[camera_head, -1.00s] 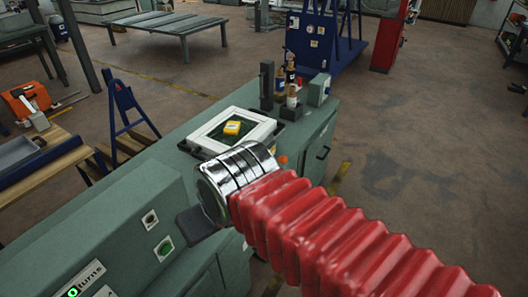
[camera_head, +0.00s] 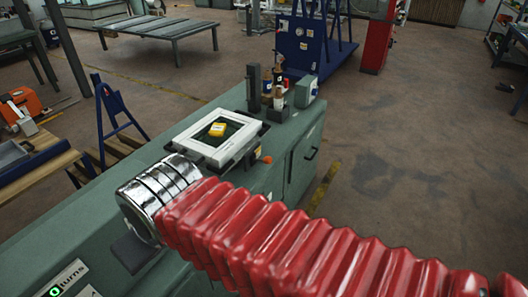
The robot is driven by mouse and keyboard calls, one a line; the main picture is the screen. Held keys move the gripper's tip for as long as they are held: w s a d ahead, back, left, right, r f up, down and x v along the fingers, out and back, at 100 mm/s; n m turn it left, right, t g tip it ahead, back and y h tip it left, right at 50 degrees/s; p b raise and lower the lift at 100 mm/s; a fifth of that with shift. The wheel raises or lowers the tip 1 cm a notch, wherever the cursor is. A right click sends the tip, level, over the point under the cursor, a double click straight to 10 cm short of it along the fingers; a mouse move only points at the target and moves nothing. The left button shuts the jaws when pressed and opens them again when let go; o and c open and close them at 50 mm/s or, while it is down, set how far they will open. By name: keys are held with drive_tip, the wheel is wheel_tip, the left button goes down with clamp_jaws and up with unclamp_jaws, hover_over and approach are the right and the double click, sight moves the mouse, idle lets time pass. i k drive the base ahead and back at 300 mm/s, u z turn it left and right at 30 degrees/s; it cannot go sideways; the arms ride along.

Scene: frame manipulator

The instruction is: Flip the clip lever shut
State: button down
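A white rectangular frame (camera_head: 190,143) around a dark green panel lies on the green bench, with a small yellow block (camera_head: 217,129) on the panel. Dark holders show at the frame's edges, and an orange knob (camera_head: 267,159) is at its right side. I cannot make out which part is the clip lever or how it stands. My arm, red bellows and a shiny silver end, crosses the view just in front of the frame.
Several small bottles (camera_head: 279,95), a dark upright post (camera_head: 254,88) and a grey-green box (camera_head: 305,91) stand behind the frame. The bench (camera_head: 285,135) drops off to the floor at right. A blue stand (camera_head: 118,115) is at left.

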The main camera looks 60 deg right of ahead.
sight(267, 160)
drive_tip(key=u, duration=0.05)
drive_tip(key=k, duration=0.9)
drive_tip(key=z, duration=0.5)
drive_tip(key=i, duration=1)
drive_tip(key=z, duration=0.05)
